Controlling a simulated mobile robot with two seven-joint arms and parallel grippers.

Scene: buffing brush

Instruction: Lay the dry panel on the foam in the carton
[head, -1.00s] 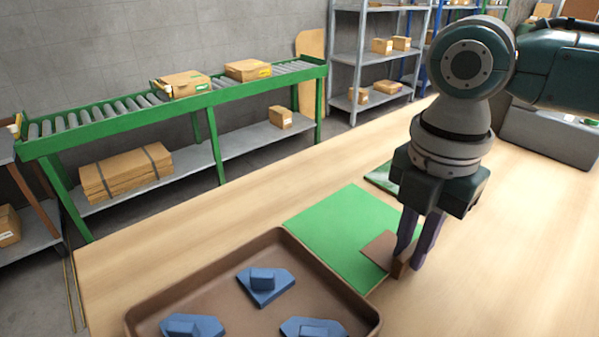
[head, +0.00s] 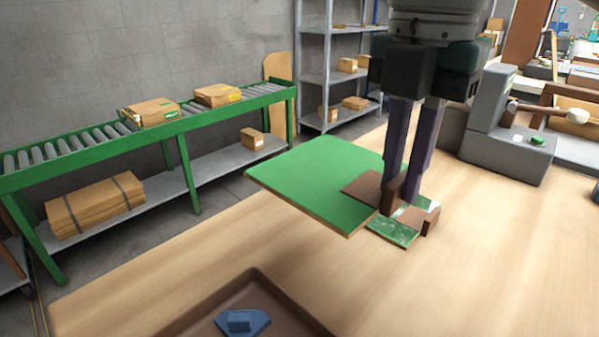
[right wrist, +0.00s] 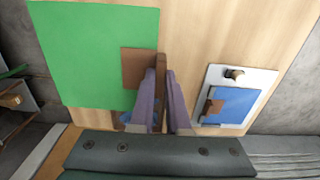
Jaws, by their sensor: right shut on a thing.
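My right gripper (head: 405,198) is shut on the upright brown grip (head: 389,194) of a plain green panel (head: 322,182). A flat brown plate (head: 364,188) joins the grip to the panel's edge. The panel is held level, apparently above the table. It also fills the upper left of the right wrist view (right wrist: 95,55), with my fingers (right wrist: 163,100) beside its brown plate. I cannot make out the carton or foam. My left gripper is not in view.
A brown tray (head: 190,318) with a blue piece (head: 242,321) stands on the wooden table (head: 150,265). A grey machine (head: 505,135) stands at right. The right wrist view shows a pale board with a blue face (right wrist: 235,105). A green roller conveyor (head: 90,150) is behind the table.

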